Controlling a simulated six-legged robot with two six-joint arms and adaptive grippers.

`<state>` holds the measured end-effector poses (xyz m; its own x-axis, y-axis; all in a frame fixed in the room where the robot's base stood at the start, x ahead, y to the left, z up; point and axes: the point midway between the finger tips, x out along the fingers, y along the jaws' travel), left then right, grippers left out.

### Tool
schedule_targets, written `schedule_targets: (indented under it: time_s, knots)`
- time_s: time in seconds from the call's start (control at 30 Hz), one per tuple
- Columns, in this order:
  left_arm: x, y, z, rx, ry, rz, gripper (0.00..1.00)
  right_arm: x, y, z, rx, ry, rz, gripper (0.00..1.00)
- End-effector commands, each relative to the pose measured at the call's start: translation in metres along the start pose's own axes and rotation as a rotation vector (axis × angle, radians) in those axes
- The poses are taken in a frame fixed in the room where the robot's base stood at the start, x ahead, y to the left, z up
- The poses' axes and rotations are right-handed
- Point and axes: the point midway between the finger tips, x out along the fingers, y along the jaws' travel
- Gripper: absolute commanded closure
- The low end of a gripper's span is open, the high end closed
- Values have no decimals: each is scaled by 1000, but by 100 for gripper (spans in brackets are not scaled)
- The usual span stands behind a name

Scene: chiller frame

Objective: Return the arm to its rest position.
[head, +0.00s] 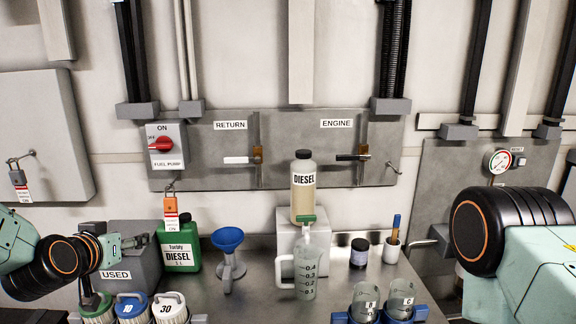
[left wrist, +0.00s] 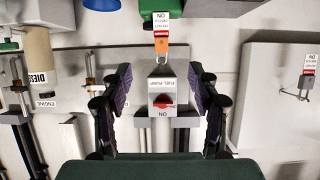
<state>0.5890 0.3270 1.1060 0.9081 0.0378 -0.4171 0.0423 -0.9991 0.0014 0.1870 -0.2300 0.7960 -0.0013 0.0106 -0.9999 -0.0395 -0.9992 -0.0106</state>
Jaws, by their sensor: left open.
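My left arm comes in low from the left in the head view. Its gripper (head: 128,243) is in front of the grey USED box, left of the green diesel can. In the left wrist view the gripper (left wrist: 161,82) has its two dark finger pads wide apart, with nothing between them. The fuel pump switch (left wrist: 162,98) with its red knob shows upside down beyond that gap. In the head view this switch (head: 166,146) is on the wall above the gripper. My right arm shows large at the right edge; its gripper is out of view.
A tagged padlock (head: 171,206) hangs under the switch.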

Motion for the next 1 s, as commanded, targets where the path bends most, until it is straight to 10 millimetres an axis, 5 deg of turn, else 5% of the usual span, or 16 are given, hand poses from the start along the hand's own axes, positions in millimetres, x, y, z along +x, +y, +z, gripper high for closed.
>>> schedule_targets:
  time_s: [0.17, 0.47, 0.57, 0.77, 1.0]
  knots:
    - [-2, 4, 9, -113, -25, 4, 39, 0, 0, 0, 0, 0, 0, 43]
    - [-11, 36, 103, -202, -213, 19, 39, 15, 0, 0, 0, 0, 0, 43]
    - [-17, 45, 148, -210, -297, 17, 39, 22, 0, 0, 0, 0, 0, 43]
    - [-46, 66, 271, -198, -534, 3, 39, 45, 0, 0, 0, 0, 0, 43]
    - [-111, 80, 416, -129, -835, -17, 39, 75, 0, 0, 0, 0, 0, 43]
